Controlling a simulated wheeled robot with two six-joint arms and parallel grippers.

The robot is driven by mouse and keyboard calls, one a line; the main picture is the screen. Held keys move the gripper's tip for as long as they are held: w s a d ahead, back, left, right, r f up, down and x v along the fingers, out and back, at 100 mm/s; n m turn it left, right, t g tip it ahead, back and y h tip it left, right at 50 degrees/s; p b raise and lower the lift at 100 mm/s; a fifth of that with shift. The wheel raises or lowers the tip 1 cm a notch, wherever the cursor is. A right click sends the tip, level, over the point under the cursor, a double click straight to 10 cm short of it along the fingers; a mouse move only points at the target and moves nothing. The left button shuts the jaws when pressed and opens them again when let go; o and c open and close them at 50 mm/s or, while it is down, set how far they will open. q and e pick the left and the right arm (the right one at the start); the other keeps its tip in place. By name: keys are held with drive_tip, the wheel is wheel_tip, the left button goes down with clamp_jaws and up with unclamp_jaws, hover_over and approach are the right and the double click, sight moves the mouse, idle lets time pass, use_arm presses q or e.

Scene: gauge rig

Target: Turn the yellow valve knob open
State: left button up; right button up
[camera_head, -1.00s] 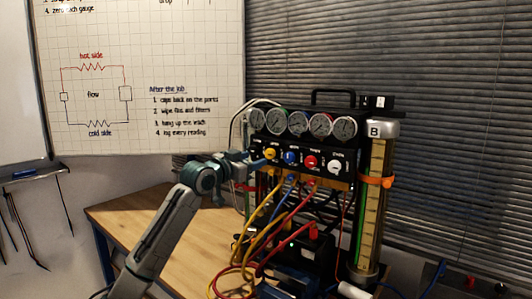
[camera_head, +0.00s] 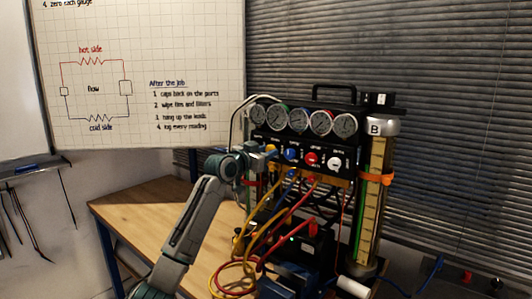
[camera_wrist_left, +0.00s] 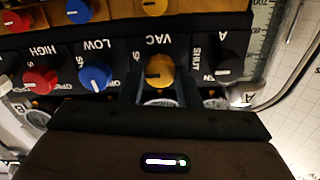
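The yellow valve knob (camera_wrist_left: 159,71), by the label VAC, shows in the left wrist view, where the panel appears upside down. My left gripper (camera_wrist_left: 160,88) has its dark fingers apart, one on each side of this knob. I cannot tell if they touch it. My right gripper is not in view.
A blue knob (camera_wrist_left: 95,75) and a black knob (camera_wrist_left: 224,66) flank the yellow one; a red knob (camera_wrist_left: 40,79) is farther left. Yellow and red hoses (camera_head: 285,215) hang below the panel. A tall cylinder (camera_head: 372,200) stands right. The wooden table (camera_head: 150,212) is clear at left.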

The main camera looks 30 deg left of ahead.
use_arm(q)
drive_tip(key=shift+c, duration=0.5)
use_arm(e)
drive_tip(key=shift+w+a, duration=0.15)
use_arm(q)
drive_tip(key=shift+n+p, duration=0.35)
drive_tip(key=shift+n, duration=0.35)
drive_tip(key=n+p, duration=0.1)
drive_tip(key=n, duration=0.2)
drive_tip(key=shift+r+p, duration=0.1)
drive_tip(key=shift+p, duration=0.2)
drive_tip(key=n+p, duration=0.2)
drive_tip(key=n, duration=0.2)
drive_tip(key=shift+n, duration=0.3)
drive_tip(key=n+p, duration=0.4)
drive_tip(key=n, duration=0.1)
drive_tip(key=shift+n+p, duration=1.6)
drive_tip(key=shift+n, duration=0.5)
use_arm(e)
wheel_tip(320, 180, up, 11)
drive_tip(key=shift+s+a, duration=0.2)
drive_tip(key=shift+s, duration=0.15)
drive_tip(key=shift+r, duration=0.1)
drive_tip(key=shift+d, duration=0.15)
use_arm(q)
drive_tip(key=o, duration=1)
drive_tip(key=shift+c, duration=0.2)
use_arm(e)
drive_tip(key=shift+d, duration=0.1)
